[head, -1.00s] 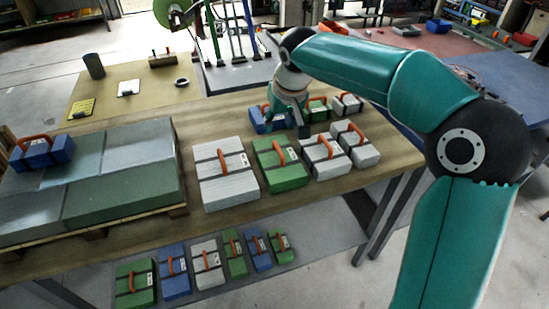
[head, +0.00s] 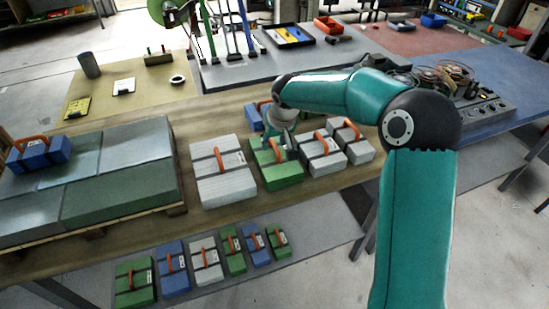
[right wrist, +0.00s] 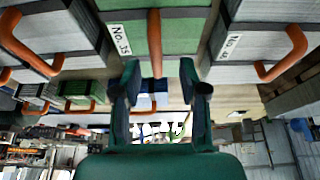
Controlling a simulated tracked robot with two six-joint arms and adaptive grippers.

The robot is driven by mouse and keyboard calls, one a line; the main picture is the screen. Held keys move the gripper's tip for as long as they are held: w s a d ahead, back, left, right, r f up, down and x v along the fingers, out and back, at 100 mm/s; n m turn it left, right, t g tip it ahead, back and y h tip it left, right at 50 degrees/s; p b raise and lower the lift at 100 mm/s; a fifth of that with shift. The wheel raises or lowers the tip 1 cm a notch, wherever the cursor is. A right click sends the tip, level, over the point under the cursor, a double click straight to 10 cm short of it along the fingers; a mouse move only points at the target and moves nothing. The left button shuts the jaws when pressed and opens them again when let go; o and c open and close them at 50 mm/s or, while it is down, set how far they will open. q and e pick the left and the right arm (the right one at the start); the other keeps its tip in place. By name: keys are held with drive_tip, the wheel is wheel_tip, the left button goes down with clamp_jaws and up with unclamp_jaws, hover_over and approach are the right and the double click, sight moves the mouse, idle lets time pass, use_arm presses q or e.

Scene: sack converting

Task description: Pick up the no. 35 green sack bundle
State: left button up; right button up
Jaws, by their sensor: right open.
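The no. 35 green sack bundle (head: 284,175) lies flat on the wooden table, between a large white bundle and a smaller white one. In the right wrist view its green top (right wrist: 186,38), "No. 35" label and upright orange handle (right wrist: 154,38) show. My right gripper (head: 282,150) is over this bundle and hides part of its handle. In the right wrist view the right gripper (right wrist: 159,70) is open, its two fingers either side of the handle's line. I cannot tell whether they touch it. My left gripper is not in view.
A large white bundle (head: 222,180) stands close left; white bundles (head: 322,160) stand close right. A blue bundle (head: 257,116) is behind. A pallet of grey-green stacks (head: 120,195) with a blue bundle is at left. Several bundles lie on a lower shelf (head: 325,232).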

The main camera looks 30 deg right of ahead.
sight(275, 145)
drive_tip(key=shift+p+x, duration=0.3)
drive_tip(key=shift+x, duration=1.55)
drive_tip(key=shift+s+d, duration=0.1)
drive_tip(key=shift+d, duration=0.05)
clamp_jaws()
